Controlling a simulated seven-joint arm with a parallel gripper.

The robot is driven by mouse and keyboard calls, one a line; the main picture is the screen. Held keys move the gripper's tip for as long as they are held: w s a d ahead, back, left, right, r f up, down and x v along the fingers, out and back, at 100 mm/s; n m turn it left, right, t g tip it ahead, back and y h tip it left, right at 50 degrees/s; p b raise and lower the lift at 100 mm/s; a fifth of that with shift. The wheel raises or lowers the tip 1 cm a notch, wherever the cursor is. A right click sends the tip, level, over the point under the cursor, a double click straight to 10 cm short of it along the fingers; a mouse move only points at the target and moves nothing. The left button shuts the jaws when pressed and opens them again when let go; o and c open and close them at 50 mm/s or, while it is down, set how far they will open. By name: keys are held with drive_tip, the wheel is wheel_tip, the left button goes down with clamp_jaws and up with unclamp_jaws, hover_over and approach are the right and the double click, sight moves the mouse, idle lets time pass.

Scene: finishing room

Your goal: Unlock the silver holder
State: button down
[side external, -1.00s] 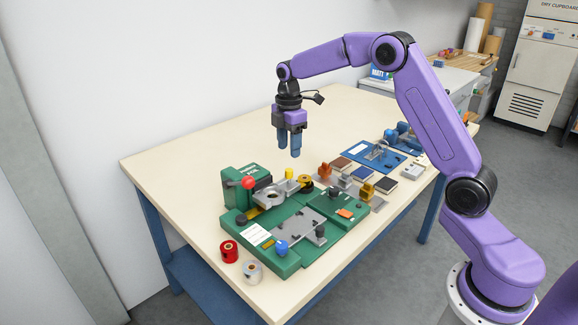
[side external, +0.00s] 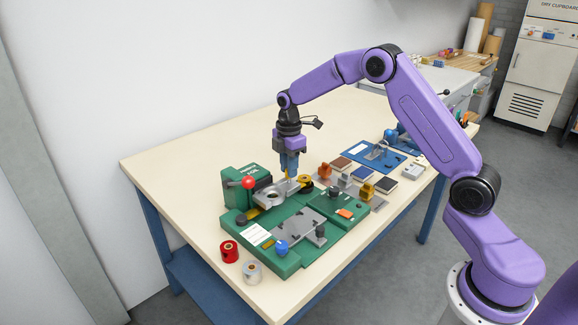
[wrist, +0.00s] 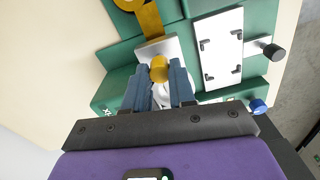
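The silver holder (side external: 266,196) is a grey metal piece with a round opening, on the green foil press (side external: 240,182). A yellow knob (wrist: 159,68) stands upright at its right end. My gripper (side external: 289,174) points straight down over this knob. In the wrist view its two blue fingers (wrist: 160,78) lie on either side of the knob, with little or no gap. I cannot tell whether they press on it. In the side view the fingers hide most of the knob.
A red ball lever (side external: 248,183) stands just left of the holder. A yellow roll (side external: 305,181) is close on the right. Red (side external: 229,251) and silver (side external: 252,271) spools stand at the front left. The back of the table (side external: 215,150) is clear.

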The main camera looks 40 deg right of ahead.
drive_tip(key=shift+m, duration=0.3)
drive_tip(key=m, duration=0.3)
drive_tip(key=shift+m, duration=0.4)
drive_tip(key=m, duration=0.4)
drive_tip(key=shift+m, duration=0.3)
drive_tip(key=m, duration=0.4)
drive_tip(key=shift+m, duration=2.4)
drive_tip(key=c, duration=0.9)
unclamp_jaws()
